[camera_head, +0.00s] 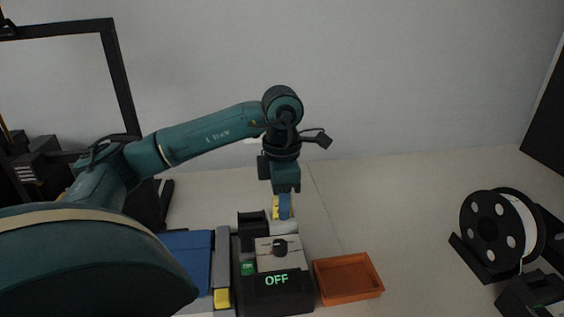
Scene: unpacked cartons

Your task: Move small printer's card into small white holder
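My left gripper (285,197) points straight down over the back of the small black printer, whose lit display (277,280) reads OFF. A narrow blue piece hangs directly below the gripper's body; I cannot tell whether it is a card or part of the fingers. A small yellow patch shows just left of it. The lower end of the blue piece meets or overlaps a small white holder (284,228) behind the printer. Whether the fingers are closed is too small to tell. My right gripper is out of view.
An orange tray (348,276) lies empty right of the printer. A blue flat item (187,256) and a grey strip (221,265) lie left of it. A filament spool (497,226) stands at far right. The table between tray and spool is clear.

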